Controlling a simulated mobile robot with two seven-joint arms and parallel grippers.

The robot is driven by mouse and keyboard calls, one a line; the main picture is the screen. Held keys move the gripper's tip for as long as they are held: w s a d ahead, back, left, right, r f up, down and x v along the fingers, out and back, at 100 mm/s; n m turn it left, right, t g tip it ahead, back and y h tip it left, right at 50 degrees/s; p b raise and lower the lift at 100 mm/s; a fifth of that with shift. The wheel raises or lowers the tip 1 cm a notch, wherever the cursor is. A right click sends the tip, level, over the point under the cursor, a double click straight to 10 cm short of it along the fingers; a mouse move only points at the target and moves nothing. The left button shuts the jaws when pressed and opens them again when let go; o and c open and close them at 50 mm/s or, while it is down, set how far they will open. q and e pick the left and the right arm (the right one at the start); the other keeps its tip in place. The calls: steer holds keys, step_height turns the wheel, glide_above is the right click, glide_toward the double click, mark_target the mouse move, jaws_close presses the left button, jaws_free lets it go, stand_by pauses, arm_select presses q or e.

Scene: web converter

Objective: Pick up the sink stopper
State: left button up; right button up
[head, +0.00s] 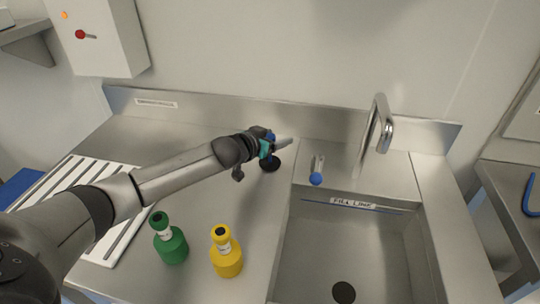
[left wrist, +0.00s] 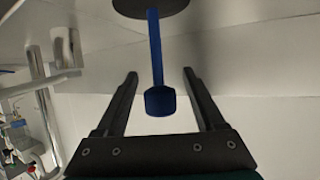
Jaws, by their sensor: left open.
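The sink stopper has a black disc (head: 270,165) resting on the steel counter left of the sink, in the head view. In the left wrist view its dark disc (left wrist: 152,5) is at the top edge, with a blue stem and blue knob (left wrist: 160,102) extending from it. My left gripper (head: 284,143) is at the stopper, partly hiding it in the head view. Its two dark fingers (left wrist: 160,73) are open, one on each side of the blue handle, with visible gaps on both sides. My right gripper is in neither view.
The sink (head: 330,245) with a dark drain (head: 343,292), a tap (head: 380,125) and a blue-knobbed lever (head: 316,179) lie to the right. A green bottle (head: 171,245) and a yellow bottle (head: 226,257) stand in front. A backsplash (head: 215,108) runs behind.

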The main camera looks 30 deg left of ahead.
arm_select(q)
steer(key=shift+w, duration=0.1)
jaws_close()
stand_by(0.6)
